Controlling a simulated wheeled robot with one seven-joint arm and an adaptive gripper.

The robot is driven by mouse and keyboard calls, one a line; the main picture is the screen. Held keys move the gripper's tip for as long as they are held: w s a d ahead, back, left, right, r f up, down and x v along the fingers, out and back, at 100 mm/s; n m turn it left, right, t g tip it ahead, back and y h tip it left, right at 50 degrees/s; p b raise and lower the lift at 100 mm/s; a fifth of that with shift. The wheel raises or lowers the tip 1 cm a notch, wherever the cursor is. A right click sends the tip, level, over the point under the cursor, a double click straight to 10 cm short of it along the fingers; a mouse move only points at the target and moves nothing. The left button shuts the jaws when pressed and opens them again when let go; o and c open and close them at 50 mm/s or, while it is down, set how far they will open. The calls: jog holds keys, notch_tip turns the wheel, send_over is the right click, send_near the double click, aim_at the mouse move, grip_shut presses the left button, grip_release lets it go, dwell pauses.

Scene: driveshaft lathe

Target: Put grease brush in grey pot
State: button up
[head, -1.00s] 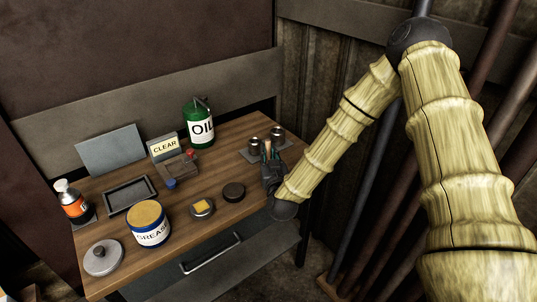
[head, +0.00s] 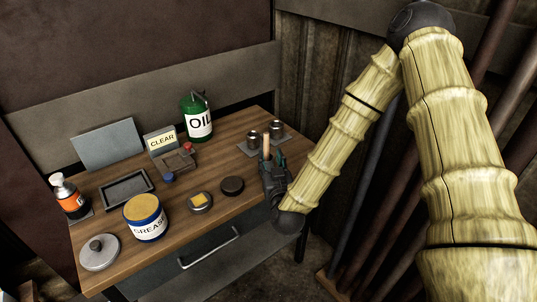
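A light wooden handle (head: 266,146), which looks like the grease brush's, stands about upright near the table's right end. Its lower end is hidden behind my gripper. My gripper (head: 278,164) is at the table's right front edge, just right of and below the handle, with teal fingertip pads partly showing. Its fingers are too small and dark to tell whether they are open or shut. Two dark grey metallic pots, one on the left (head: 253,139) and one on the right (head: 276,129), stand on a grey mat behind the handle. I cannot tell which is the task's pot.
The table also holds a grease tin (head: 145,218), a round lid (head: 99,252), a black tray (head: 126,188), a spray bottle (head: 69,196), a green oil can (head: 197,118), a dish with a yellow block (head: 200,201) and a dark puck (head: 232,185). Rods lean at right.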

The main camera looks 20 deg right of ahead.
jog(key=s+a+f+n+g+y, duration=0.15)
jog(key=s+f+g, duration=0.25)
jog(key=s+f, duration=0.5)
jog(key=s+a+f+g+y, duration=0.2)
jog(key=s+f+g, duration=0.2)
jog(key=s+f, duration=0.55)
jog(key=s+d+f+g, duration=0.2)
jog(key=s+f+g, duration=0.3)
jog(key=s+f, duration=0.3)
jog(key=s+d+f+g+h, duration=0.1)
jog(key=s+f+g, duration=0.3)
jog(key=s+f, duration=0.4)
jog(key=s+d+b, duration=0.1)
jog(key=s, duration=0.5)
jog(key=shift+s+g, duration=0.4)
